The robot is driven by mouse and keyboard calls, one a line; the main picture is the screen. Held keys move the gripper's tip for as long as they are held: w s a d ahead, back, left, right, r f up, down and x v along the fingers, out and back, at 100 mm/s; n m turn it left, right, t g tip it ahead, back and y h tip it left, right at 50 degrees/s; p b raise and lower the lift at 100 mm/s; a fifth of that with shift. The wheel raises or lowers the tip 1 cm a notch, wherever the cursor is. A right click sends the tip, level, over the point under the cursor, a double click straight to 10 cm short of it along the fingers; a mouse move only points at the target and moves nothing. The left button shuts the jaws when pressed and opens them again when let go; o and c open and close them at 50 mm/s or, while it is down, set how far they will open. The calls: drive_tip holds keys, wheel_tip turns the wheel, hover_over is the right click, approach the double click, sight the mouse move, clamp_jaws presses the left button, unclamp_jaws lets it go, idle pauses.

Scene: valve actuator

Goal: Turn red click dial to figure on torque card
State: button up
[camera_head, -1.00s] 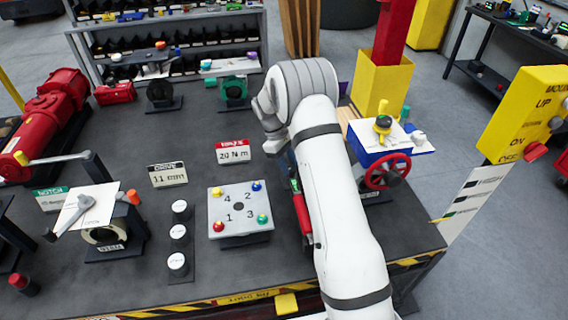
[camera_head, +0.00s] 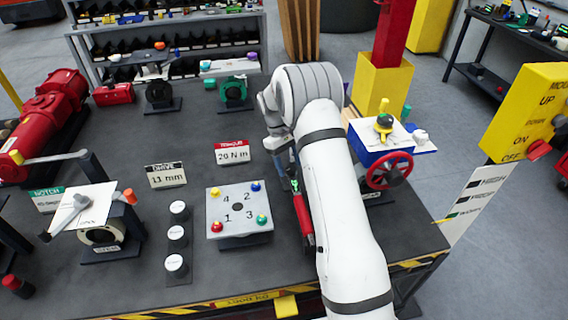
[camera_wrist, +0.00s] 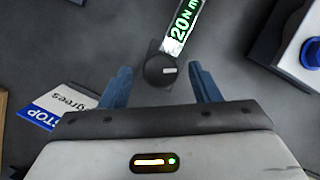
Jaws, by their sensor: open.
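The red-topped torque card (camera_head: 232,151) stands on the bench in the head view and reads 20 N m. A red handle (camera_head: 304,222), with a small green spot above it, lies beside my arm. In the wrist view a round dark dial (camera_wrist: 160,70) with a pale mark sits by a green-lit strip (camera_wrist: 181,24) reading 20 N m. No red shows on this dial. My gripper (camera_wrist: 163,80) is open, its two blue fingers on either side of the dial with gaps. My arm hides much of this spot in the head view.
A plate with numbered coloured knobs (camera_head: 220,228) stands left of my arm. A blue valve box with a red handwheel (camera_head: 389,171) stands right. In the wrist view a white and blue STOP card (camera_wrist: 62,112) lies left and a grey block with a blue knob (camera_wrist: 311,53) stands upper right.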

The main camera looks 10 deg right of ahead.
drive_tip(key=b+v, duration=0.2)
drive_tip(key=v, duration=0.5)
drive_tip(key=shift+w+r, duration=0.15)
drive_tip(key=shift+r, duration=0.2)
drive_tip(key=shift+a+r, duration=0.1)
